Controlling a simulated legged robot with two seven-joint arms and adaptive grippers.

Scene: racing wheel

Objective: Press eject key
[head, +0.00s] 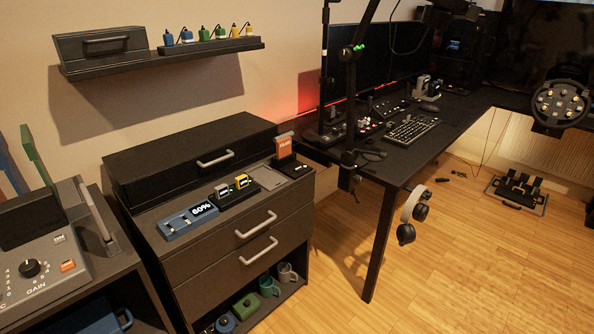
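No key in the head view carries a label I can read as eject. An orange key (68,266) sits on the sloped face of a grey console at the left, right of a black GAIN knob (30,268). A smaller pale key (59,239) is above it, its marking too small to read. On the cabinet top, an orange cartridge (284,146) stands upright in a black dock (292,168) with small pale marks on its front. I cannot tell which of these is the eject key. Neither of my grippers is in view.
A blue unit showing 60% (188,220) and a black holder with small coloured modules (237,190) sit on the dark cabinet (240,261). A wall shelf (162,60) hangs above. A desk (455,108) stands right; wooden floor (470,260) is open in front.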

